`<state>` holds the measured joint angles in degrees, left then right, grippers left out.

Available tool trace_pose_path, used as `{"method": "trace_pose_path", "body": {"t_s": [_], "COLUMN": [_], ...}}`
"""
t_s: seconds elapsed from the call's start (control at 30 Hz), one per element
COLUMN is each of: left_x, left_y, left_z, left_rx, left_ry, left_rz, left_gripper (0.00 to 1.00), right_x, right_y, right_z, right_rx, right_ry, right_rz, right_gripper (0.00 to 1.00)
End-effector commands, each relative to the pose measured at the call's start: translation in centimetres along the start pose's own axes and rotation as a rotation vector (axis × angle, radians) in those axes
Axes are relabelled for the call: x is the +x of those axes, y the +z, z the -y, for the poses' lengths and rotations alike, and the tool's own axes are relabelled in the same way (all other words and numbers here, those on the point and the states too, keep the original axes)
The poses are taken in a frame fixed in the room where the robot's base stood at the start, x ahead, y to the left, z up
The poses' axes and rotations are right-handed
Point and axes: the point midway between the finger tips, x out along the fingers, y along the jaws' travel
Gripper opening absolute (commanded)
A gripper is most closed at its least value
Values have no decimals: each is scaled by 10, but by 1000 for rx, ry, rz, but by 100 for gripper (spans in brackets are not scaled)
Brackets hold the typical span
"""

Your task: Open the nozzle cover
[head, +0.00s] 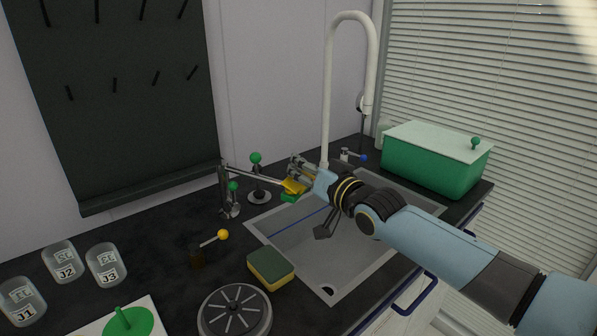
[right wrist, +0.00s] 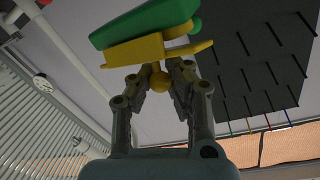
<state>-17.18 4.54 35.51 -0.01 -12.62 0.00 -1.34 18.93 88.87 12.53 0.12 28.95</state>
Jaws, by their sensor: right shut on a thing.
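A green nozzle body (head: 290,198) with a yellow cover (head: 294,186) sits at the end of a thin metal rod, at the back left edge of the sink. My right gripper (head: 300,166) reaches it from the right. In the right wrist view, the right gripper (right wrist: 164,76) is shut on the round yellow knob (right wrist: 160,83) of the yellow cover (right wrist: 135,51). The cover plate lies close along the green body (right wrist: 140,24); whether they touch all along cannot be told. My left gripper is not in view.
The metal sink (head: 345,262) lies under my right arm, with a tall white faucet (head: 327,100) behind. A green box (head: 435,165) stands right. A sponge (head: 270,270), a yellow-knobbed lever (head: 222,235), a green-knobbed stand (head: 257,180) and labelled jars (head: 105,264) are left.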

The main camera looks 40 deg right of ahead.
Motion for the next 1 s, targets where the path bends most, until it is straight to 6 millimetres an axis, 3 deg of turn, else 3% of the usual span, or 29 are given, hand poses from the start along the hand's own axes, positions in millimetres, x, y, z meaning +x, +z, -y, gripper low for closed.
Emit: {"method": "trace_pose_path", "body": {"t_s": [0.27,0.8,1.0], "left_x": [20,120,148], "left_y": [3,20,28], "left_z": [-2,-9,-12], "left_rx": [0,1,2], "left_ry": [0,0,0], "left_rz": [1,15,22], "left_gripper": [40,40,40], "right_x": [-8,-27,-32], "right_y": [3,9,10], "right_z": [-6,-20,-22], "right_rx": [77,302,365], "right_ry": [-60,-237,-286], "right_rz": [-140,-544,-656], "right_gripper": [0,0,0]}}
